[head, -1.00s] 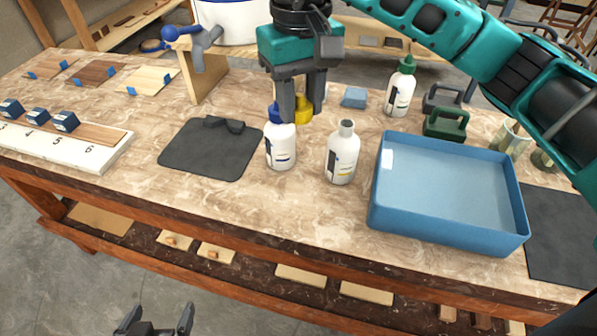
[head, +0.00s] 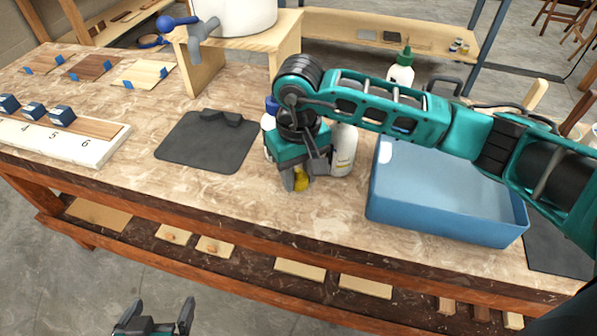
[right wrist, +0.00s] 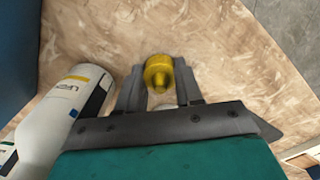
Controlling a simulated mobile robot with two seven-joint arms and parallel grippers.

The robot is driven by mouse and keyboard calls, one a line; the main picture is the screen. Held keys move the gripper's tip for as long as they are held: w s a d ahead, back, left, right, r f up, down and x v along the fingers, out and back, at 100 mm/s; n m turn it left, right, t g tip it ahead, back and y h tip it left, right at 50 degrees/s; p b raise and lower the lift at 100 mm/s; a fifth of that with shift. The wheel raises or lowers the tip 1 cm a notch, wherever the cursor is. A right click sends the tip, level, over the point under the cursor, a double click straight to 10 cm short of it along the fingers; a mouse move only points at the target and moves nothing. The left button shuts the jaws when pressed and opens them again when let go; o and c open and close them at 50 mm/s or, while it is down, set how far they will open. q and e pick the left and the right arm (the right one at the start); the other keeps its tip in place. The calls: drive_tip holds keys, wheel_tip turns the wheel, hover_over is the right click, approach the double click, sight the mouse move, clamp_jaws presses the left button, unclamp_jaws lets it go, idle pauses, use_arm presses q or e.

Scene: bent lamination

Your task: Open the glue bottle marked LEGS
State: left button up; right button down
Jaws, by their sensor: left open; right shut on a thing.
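My right gripper (head: 294,184) is shut on a yellow cap (head: 301,182), low over the table in front of two white bottles. The cap also shows between the fingers in the right wrist view (right wrist: 158,72). The white bottle with a yellow stripe on its label (head: 344,153) stands upright just behind and right of this gripper; my arm hides its top. Its label (right wrist: 68,92) faces the right wrist camera, but I cannot read the lettering surely. The blue-capped white bottle (head: 268,122) is mostly hidden behind the gripper. My left gripper (head: 158,308) is open and empty, below the table's front edge.
A blue tray (head: 445,222) stands right of the bottles. A dark mat (head: 190,150) lies to the left. A green-capped bottle (head: 401,72) stands behind my right arm. The front table strip between mat and tray is mostly clear.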

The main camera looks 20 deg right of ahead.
drive_tip(key=shift+f, duration=0.1)
drive_tip(key=shift+f, duration=0.2)
drive_tip(key=c, duration=0.7)
unclamp_jaws()
drive_tip(key=shift+r, duration=0.1)
drive_tip(key=shift+c, duration=0.2)
